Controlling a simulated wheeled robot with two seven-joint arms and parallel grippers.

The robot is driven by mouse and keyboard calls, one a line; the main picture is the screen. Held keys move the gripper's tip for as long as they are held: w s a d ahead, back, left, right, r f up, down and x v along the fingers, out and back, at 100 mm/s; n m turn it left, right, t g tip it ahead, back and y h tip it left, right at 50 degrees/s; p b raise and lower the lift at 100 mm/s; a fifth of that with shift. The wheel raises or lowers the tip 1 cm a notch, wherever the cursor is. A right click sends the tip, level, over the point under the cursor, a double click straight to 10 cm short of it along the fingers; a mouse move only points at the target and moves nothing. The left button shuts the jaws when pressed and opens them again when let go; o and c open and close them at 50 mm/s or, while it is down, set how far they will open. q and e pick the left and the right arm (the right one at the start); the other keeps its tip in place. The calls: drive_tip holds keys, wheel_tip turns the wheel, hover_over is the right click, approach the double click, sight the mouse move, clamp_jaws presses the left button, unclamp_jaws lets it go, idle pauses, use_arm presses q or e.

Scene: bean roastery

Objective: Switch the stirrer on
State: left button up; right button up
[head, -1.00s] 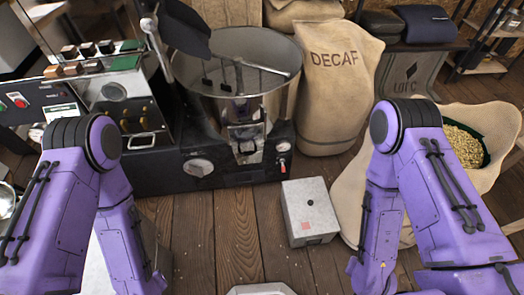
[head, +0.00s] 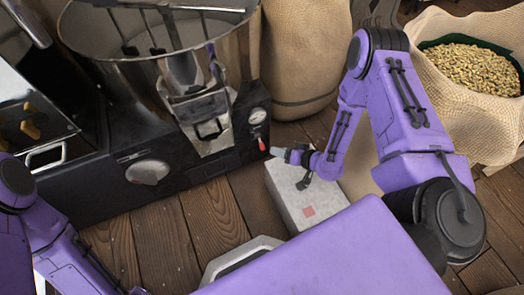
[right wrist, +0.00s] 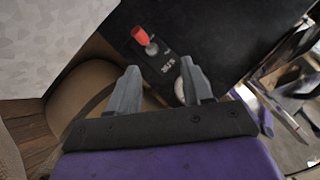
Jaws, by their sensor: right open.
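The stirrer is the set of dark arms (head: 165,22) in the round metal pan (head: 110,65), upper left in the head view. A small red-tipped lever switch (head: 262,144) sits at the right end of the pan's black base. It also shows in the right wrist view, a red tip (right wrist: 139,34) on a metal stem beside a small label. My right gripper (head: 274,151) is close to it in the head view. In the right wrist view its two fingers (right wrist: 162,72) are apart and empty, with the lever beyond them, nearer the left finger. My left gripper is out of view.
A pale box (head: 310,205) with a red square stands on the floor beneath my right gripper. A large knob (head: 148,172) and a round gauge (head: 258,115) are on the black base (head: 85,205). Burlap sacks stand behind, one open with beans (head: 470,68).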

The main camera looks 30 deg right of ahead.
sight(264, 147)
drive_tip(key=w+d+f+n+y+b, duration=0.1)
drive_tip(key=f+b, duration=0.1)
drive_tip(key=w+d+f+n+y+b, duration=0.1)
drive_tip(key=f+b, duration=0.1)
drive_tip(key=f, duration=0.1)
drive_tip(key=w+d+f+t+y+b, duration=0.1)
drive_tip(key=f+b, duration=0.2)
drive_tip(key=shift+d+n, duration=0.15)
drive_tip(key=shift+n, duration=0.25)
drive_tip(key=shift+d+f+y+b, duration=0.1)
drive_tip(key=shift+d+y+b, duration=0.05)
drive_tip(key=shift+y+b, duration=0.15)
drive_tip(key=shift+n, duration=0.3)
drive_tip(key=b+x, duration=0.4)
drive_tip(key=x, duration=0.5)
drive_tip(key=shift+w+a, duration=0.2)
drive_tip(key=shift+a, duration=0.1)
drive_tip(key=shift+w+a, duration=0.25)
drive_tip(key=shift+w, duration=0.05)
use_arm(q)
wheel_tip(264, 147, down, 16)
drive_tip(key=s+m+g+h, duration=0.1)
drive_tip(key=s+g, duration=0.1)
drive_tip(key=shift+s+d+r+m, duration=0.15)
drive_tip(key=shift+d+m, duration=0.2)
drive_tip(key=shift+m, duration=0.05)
use_arm(e)
clamp_jaws()
